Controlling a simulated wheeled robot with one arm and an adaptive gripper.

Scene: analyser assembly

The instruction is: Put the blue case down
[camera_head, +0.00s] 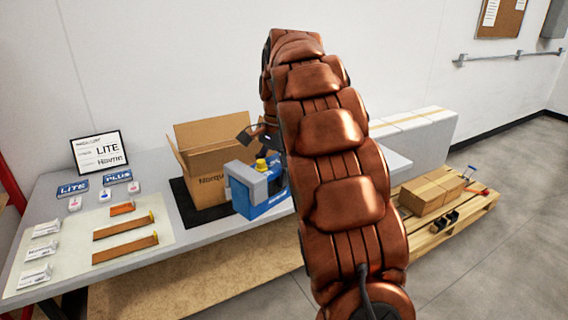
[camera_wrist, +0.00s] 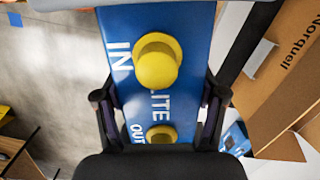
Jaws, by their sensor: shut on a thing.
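The blue case (camera_head: 262,206) has a grey upper part and a yellow knob, and shows near the front edge of the table, in front of the open carton. I cannot tell whether its base touches the table. In the wrist view the blue case (camera_wrist: 122,22) shows a blue face marked IN, LITE and OUT with two yellow knobs. My gripper (camera_wrist: 160,108) is shut on it, one finger on each side. In the head view my arm hides most of the gripper and the area right of the case.
An open carton (camera_head: 196,150) stands on a black mat (camera_head: 184,207) on the grey table (camera_head: 42,197). A pale sheet (camera_head: 75,250) with labelled parts and orange-brown strips lies left. A sign (camera_head: 99,152) stands behind. A pallet (camera_head: 462,218) with boxes is at right.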

